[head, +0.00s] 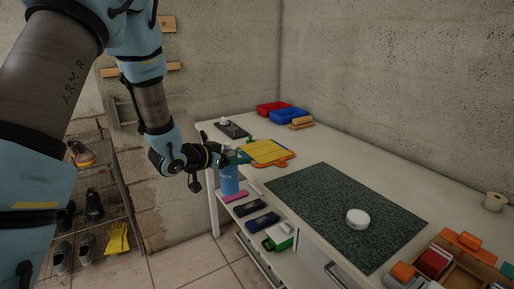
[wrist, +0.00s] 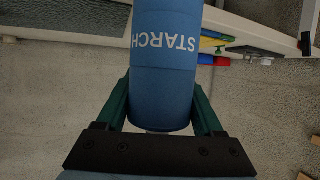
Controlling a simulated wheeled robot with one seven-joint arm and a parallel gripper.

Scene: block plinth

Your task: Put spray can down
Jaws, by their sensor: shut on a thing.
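The spray can is a blue cylinder (head: 229,181) with white lettering that reads STARCH in the wrist view (wrist: 165,62). My gripper (head: 236,157) is shut on the spray can, with one green finger on each side of it in the wrist view (wrist: 160,105). In the head view the can hangs at the left edge of the white workbench (head: 300,165). I cannot tell whether its base touches anything. The top of the can is hidden by my gripper in the head view.
A dark green mat (head: 335,205) bears a white round tub (head: 357,219). A yellow and orange board (head: 267,152) lies near the can. Blue (head: 287,114) and red (head: 272,108) bins stand at the back. A shoe rack (head: 100,200) stands at left.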

